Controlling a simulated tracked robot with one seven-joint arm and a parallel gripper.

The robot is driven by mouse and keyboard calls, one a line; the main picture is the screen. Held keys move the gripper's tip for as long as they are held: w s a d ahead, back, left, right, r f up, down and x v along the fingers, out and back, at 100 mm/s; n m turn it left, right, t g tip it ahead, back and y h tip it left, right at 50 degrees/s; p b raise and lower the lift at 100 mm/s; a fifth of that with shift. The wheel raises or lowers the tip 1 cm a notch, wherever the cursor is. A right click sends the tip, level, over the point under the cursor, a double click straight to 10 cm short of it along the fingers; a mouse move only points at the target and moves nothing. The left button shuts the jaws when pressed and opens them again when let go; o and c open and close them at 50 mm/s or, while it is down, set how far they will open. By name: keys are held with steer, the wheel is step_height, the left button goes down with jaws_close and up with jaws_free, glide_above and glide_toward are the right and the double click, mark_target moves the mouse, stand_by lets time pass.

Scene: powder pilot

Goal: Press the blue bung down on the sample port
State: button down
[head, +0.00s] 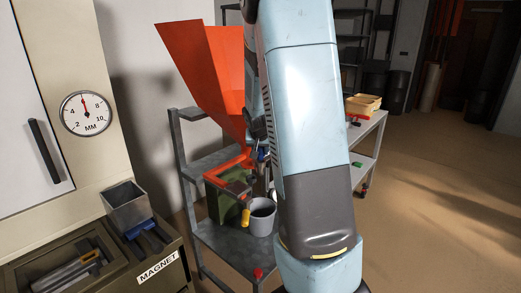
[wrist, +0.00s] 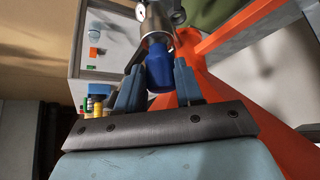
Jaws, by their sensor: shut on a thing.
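In the wrist view the blue bung (wrist: 160,75) is between the two fingers of my gripper (wrist: 160,65), which is shut on it. The bung's far end meets the mouth of a shiny metal tube (wrist: 157,25), which looks like the sample port. I cannot tell whether the bung is seated in it or only touching or overlapping it in the picture. In the head view my arm covers most of this spot. Only a small dark and blue part of my gripper (head: 262,154) shows beside the orange hopper (head: 212,75).
An orange frame bar (wrist: 240,25) runs close beside the port. Below in the head view, a grey bucket (head: 262,217) and a green box (head: 214,205) stand on a metal shelf (head: 222,245). A cabinet with a round gauge (head: 87,113) stands left. Open floor lies right.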

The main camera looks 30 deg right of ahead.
steer(key=shift+f, duration=1.15)
steer(key=c, duration=0.6)
jaws_free()
steer(key=shift+c, duration=0.2)
steer(key=shift+a+r, duration=0.1)
steer(key=v, duration=1.3)
steer(key=shift+s+r, duration=0.15)
steer(key=shift+r, duration=0.05)
steer(key=shift+a, duration=0.1)
